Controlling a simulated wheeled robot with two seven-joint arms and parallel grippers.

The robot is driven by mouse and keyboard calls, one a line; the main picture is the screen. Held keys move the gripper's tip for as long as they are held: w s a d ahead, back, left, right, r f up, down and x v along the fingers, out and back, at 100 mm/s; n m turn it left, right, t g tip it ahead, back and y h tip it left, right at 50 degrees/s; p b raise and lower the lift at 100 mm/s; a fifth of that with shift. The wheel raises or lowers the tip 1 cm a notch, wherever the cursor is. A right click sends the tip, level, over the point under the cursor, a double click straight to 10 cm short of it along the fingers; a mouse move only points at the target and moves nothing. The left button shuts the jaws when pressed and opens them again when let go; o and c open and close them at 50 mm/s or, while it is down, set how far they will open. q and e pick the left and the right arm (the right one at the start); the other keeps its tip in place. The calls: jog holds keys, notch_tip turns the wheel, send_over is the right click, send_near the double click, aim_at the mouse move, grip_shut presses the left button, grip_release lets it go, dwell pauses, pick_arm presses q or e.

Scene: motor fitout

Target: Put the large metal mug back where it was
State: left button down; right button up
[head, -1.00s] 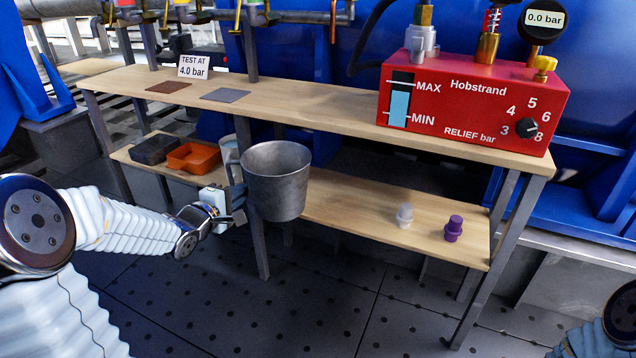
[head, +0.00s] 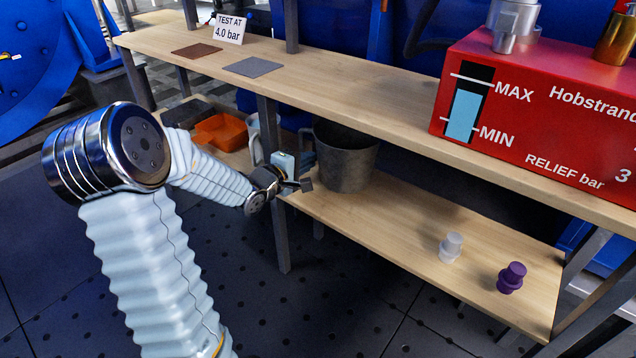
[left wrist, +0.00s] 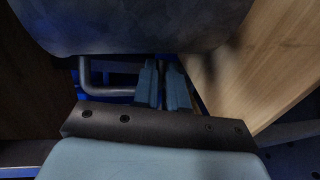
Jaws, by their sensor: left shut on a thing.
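The large metal mug (head: 347,160) is grey and upright, between the two shelf boards, at the left part of the lower shelf (head: 400,220). Its base is at or just above the board; I cannot tell whether it touches. My left gripper (head: 304,184) is at the mug's left side, shut on its handle. In the left wrist view the fingers (left wrist: 164,88) close on the dark handle (left wrist: 108,65), below the mug's dim body (left wrist: 140,25). My right gripper is out of view.
A table leg (head: 275,200) stands just left of the mug, with a pale mug (head: 254,135) behind it. An orange tray (head: 222,131) and dark tray (head: 187,112) lie farther left. White (head: 451,247) and purple (head: 511,277) pieces stand right. The upper board (head: 340,95) hangs over the mug.

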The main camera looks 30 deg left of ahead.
pick_arm(q)
notch_tip(320, 180, down, 5)
jog(key=shift+f+b, duration=0.1)
jog(key=shift+b, duration=0.65)
jog(key=c, duration=1.6)
grip_release()
jog(key=shift+f, duration=0.1)
jog(key=o, duration=0.4)
jog(key=shift+o, duration=0.2)
